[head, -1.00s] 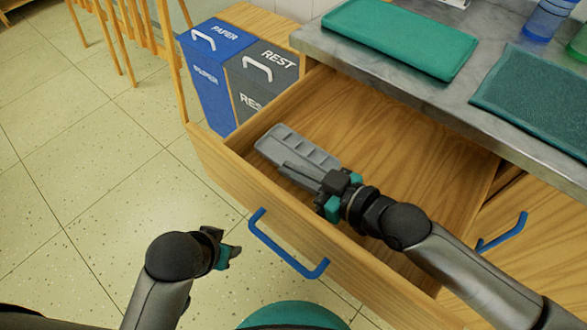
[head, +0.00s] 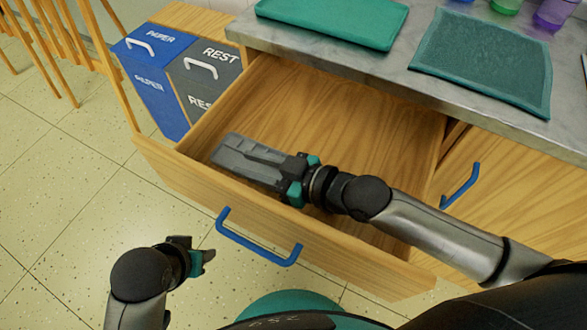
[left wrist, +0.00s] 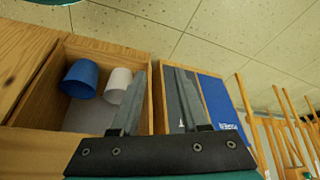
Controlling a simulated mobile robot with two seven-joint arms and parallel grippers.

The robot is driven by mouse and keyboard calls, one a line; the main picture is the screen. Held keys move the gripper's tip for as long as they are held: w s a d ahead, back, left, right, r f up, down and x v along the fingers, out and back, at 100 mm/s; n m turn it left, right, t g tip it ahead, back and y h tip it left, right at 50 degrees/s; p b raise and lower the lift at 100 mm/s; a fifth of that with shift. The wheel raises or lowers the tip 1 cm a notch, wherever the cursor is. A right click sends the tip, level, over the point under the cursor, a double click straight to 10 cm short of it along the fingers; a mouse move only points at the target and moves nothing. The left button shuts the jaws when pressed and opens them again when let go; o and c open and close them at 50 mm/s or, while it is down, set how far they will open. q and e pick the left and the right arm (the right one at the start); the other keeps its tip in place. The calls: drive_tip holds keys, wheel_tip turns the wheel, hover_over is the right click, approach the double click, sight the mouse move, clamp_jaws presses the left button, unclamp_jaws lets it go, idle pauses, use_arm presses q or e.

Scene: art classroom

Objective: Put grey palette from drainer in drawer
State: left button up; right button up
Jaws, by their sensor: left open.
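The grey palette (head: 238,152) is at the left inside the open wooden drawer (head: 190,182), seen in the head view. My right gripper (head: 290,176) is over the drawer, with its fingers closed on the palette's right end and hiding that end. I cannot tell whether the palette rests on the drawer floor or is just above it. My left gripper (head: 203,257) is empty, in front of the drawer over the floor. Its fingers stand apart in the left wrist view (left wrist: 158,80). No drainer can be made out.
A blue paper bin (head: 150,85) and a grey rest bin (head: 205,75) stand left of the drawer. The left wrist view shows a blue cup (left wrist: 80,78) and a white cup (left wrist: 118,85) in a wooden compartment.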

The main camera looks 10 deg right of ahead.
drive_tip(key=shift+s+d+p, duration=0.3)
drive_tip(key=shift+d+p, duration=0.05)
drive_tip(key=shift+p, duration=0.05)
drive_tip(key=p+v, duration=0.1)
drive_tip(key=v, duration=0.2)
drive_tip(key=p+v, duration=0.1)
drive_tip(key=v, duration=0.2)
drive_tip(key=p+v, duration=0.1)
drive_tip(key=v, duration=0.2)
drive_tip(key=shift+d+r, duration=0.15)
drive_tip(key=shift+r, duration=0.3)
use_arm(q)
wheel_tip(320, 180, down, 9)
drive_tip(key=s+g, duration=0.1)
drive_tip(key=s, duration=0.1)
drive_tip(key=shift+s+a+g, duration=0.25)
drive_tip(key=shift+g, duration=0.05)
use_arm(e)
drive_tip(key=shift+v, duration=0.9)
use_arm(q)
drive_tip(key=shift+p, duration=0.3)
